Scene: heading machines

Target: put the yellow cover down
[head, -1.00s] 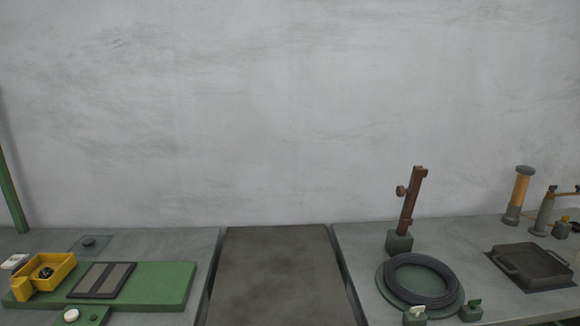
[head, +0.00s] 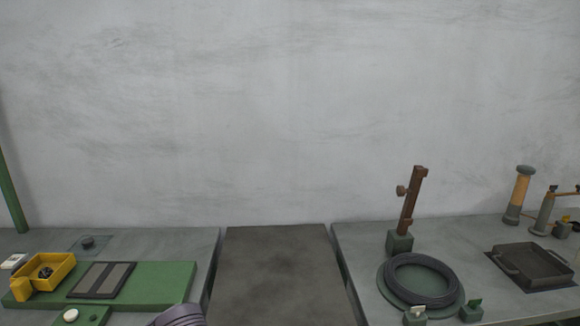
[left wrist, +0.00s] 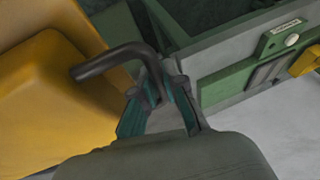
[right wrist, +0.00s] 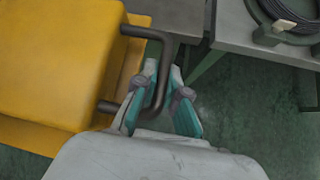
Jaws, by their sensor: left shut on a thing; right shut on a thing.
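The yellow cover (left wrist: 50,85) fills the left side of the left wrist view and also shows at the left of the right wrist view (right wrist: 55,60). Dark bar handles stick out from it. My left gripper (left wrist: 160,85) is shut on one dark handle (left wrist: 108,62). My right gripper (right wrist: 165,85) is shut on another dark handle (right wrist: 158,50). The cover is not in the head view, where only a bit of my arm shows at the bottom edge. What lies under the cover is hidden.
A green board (head: 165,284) with a yellow tray (head: 66,268) lies on the left bench. The grey middle surface (head: 275,270) is bare. A dark wire coil (head: 392,288), a brown post (head: 411,200) and a dark square pan (head: 535,262) stand on the right bench.

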